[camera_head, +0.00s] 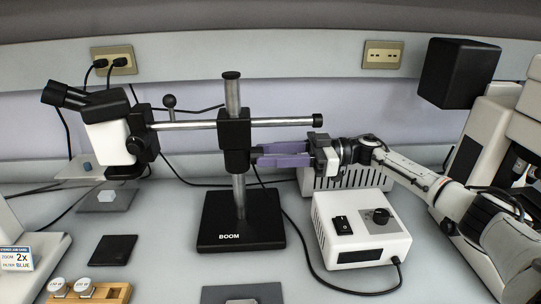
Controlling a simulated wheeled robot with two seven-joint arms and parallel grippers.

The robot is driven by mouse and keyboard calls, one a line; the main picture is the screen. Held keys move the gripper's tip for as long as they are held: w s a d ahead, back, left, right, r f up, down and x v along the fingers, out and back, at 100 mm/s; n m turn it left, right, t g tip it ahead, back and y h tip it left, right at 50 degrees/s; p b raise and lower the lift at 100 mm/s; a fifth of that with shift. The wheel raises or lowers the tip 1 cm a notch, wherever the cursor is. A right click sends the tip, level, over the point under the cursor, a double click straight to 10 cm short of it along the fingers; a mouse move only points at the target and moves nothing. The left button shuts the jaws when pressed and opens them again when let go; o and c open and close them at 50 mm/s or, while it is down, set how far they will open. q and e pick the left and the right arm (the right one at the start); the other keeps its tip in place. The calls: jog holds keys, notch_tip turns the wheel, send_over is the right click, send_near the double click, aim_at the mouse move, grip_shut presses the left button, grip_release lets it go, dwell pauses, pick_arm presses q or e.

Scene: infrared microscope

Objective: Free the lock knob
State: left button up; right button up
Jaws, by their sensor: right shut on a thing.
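The boom stand's black clamp block (234,141) sits on an upright steel post above a black base marked BOOM (241,222). A horizontal steel arm passes through it. My right gripper (259,154), with purple fingers, comes in from the right and is shut at the block's right side, below the horizontal arm. It is shut on the lock knob there, which is mostly hidden between the fingers. The microscope head (108,137) hangs at the left end of the arm. My left gripper is not in view.
A white control box (359,252) with a switch and dial stands below my right arm, its cable looping forward. A black ball-ended lever (169,102) stands by the arm. A dark pad (113,250) and a wooden holder (100,293) lie front left.

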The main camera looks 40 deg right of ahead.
pick_arm(q)
jog(key=b, duration=0.1)
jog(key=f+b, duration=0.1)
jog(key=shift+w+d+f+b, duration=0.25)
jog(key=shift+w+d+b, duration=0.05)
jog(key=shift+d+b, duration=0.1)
pick_arm(e)
jog(key=n, duration=0.8)
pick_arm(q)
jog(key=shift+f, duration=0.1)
pick_arm(e)
jog(key=shift+n, duration=0.4)
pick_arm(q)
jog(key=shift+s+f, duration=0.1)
pick_arm(e)
jog(key=o, duration=1)
jog(key=shift+o, duration=0.2)
